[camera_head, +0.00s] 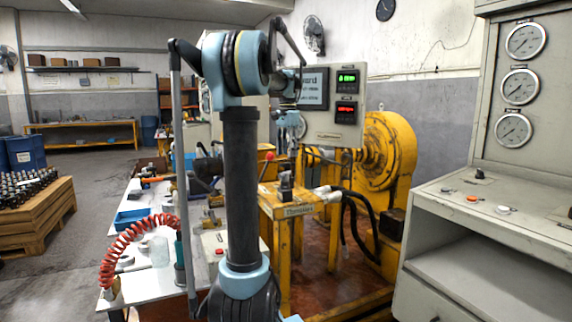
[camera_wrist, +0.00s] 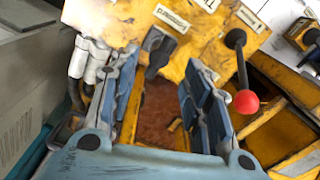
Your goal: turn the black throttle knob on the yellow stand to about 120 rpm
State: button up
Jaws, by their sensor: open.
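The black throttle knob (camera_wrist: 157,48) sits on the yellow stand (camera_wrist: 100,18), beside an upside-down label, in the wrist view. In the head view the labelled yellow stand (camera_head: 306,232) is right of my arm, with the small dark knob (camera_head: 286,184) on top. My gripper (camera_wrist: 161,68) is open in the wrist view, one blue finger on each side. The knob shows between the fingers, towards the far end of the gap. Nothing is held. Whether the fingers touch the stand cannot be told.
A red-ball lever (camera_wrist: 246,101) stands just right of the right finger. Pale hose fittings (camera_wrist: 90,58) are close to the left finger. A grey gauge console (camera_head: 470,220) stands at the right.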

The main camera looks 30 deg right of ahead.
aim_at(287, 166)
jog(key=shift+f, duration=2.6)
grip_shut()
